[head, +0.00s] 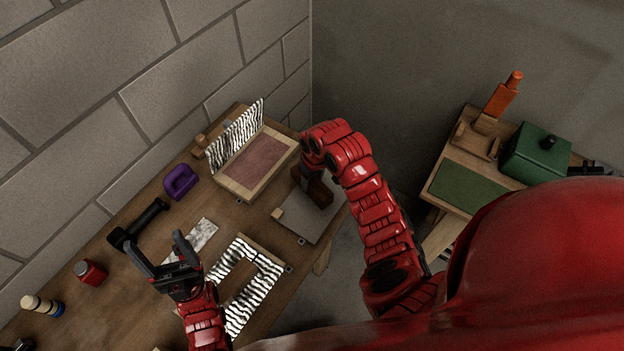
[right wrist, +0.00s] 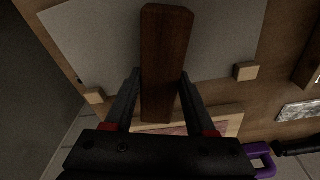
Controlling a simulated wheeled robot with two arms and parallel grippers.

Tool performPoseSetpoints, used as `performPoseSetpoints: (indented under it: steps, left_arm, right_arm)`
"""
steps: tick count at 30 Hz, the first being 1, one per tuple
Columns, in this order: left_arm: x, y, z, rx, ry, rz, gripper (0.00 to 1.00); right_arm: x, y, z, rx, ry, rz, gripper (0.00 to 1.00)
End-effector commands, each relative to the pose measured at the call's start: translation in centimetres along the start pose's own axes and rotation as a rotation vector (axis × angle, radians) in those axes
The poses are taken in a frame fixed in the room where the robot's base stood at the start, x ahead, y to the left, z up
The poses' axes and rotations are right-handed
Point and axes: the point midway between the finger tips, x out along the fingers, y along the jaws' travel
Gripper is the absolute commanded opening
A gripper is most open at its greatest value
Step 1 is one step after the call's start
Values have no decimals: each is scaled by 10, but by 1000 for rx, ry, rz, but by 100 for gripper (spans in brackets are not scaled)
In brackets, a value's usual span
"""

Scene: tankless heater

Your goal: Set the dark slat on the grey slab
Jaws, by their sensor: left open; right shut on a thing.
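The dark slat (right wrist: 166,55), a dark brown wooden bar, is between the fingers of my right gripper (right wrist: 158,82), which is shut on it. In the head view the slat (head: 318,192) shows partly under my right arm, over the back part of the grey slab (head: 312,226). In the right wrist view the slat lies across the picture of the slab (right wrist: 95,40). I cannot tell whether it touches the slab. My left gripper (head: 158,252) is open and empty over the table's left part.
Small wooden blocks (right wrist: 246,71) stand at the slab's edge. A box with a zebra-striped lid (head: 236,135) stands behind it. A zebra-striped frame (head: 266,278), a purple object (head: 180,182), a black dumbbell-like object (head: 138,224) and a red jar (head: 90,272) are on the table.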

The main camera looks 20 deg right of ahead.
Motion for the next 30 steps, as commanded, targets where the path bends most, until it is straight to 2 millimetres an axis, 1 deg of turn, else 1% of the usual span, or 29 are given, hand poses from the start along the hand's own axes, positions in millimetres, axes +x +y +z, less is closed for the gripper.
performPoseSetpoints:
  steps: [10, 11, 15, 16, 30]
  left_arm:
    - [-4, 0, 1, 0, 0, 0, 77]
    - [-4, 0, 0, 0, 0, 0, 77]
    - [-3, 0, 1, 0, 0, 0, 77]
    - [-4, 0, 1, 0, 0, 0, 77]
    - [-4, 0, 1, 0, 0, 0, 77]
  right_arm:
    - [6, 0, 1, 0, 0, 0, 0]
    - [5, 0, 0, 0, 0, 0, 61]
    - [5, 0, 0, 0, 0, 0, 86]
    - [5, 0, 0, 0, 0, 0, 90]
    - [4, 0, 0, 0, 2, 0, 90]
